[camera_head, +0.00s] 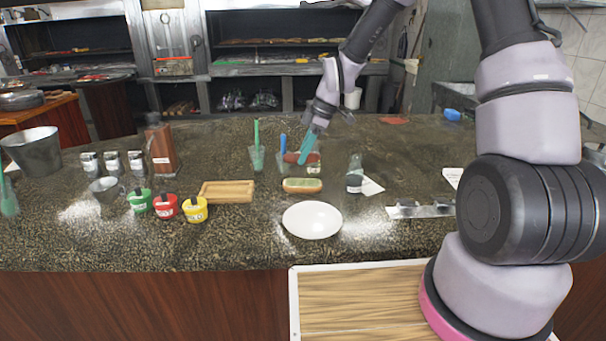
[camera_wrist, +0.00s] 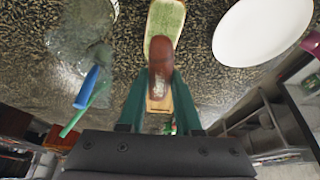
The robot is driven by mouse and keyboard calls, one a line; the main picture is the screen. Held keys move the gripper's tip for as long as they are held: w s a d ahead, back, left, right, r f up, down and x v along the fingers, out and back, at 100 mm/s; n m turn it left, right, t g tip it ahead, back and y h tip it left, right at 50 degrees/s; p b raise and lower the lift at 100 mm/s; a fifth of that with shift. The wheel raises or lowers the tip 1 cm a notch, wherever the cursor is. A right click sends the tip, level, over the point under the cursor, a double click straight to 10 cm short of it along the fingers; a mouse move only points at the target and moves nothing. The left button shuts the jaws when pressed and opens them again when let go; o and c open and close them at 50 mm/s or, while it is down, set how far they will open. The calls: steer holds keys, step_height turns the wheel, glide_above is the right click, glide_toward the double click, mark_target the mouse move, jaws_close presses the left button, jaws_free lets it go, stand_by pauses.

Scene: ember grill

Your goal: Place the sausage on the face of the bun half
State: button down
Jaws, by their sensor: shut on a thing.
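The sausage also shows between the fingertips in the wrist view (camera_wrist: 161,58), pointing away from the gripper. The bun half (camera_head: 302,186) lies on the counter with its pale green face up, in front of the gripper in the head view. In the wrist view the bun half (camera_wrist: 168,18) lies just past the sausage's far end, which overlaps its near edge in the picture. I cannot tell the height of the sausage above the counter.
A white plate (camera_head: 312,220) lies in front of the bun half. A wooden board (camera_head: 228,191) and several coloured sauce tubs (camera_head: 167,206) stand to the left. A clear cup (camera_head: 257,158) with a green tool and a dark bottle (camera_head: 355,174) stand nearby on either side.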

mark_target(299, 183)
steer(key=shift+f, duration=3.25)
steer(key=c, duration=0.6)
jaws_free()
steer(key=shift+f, duration=0.1)
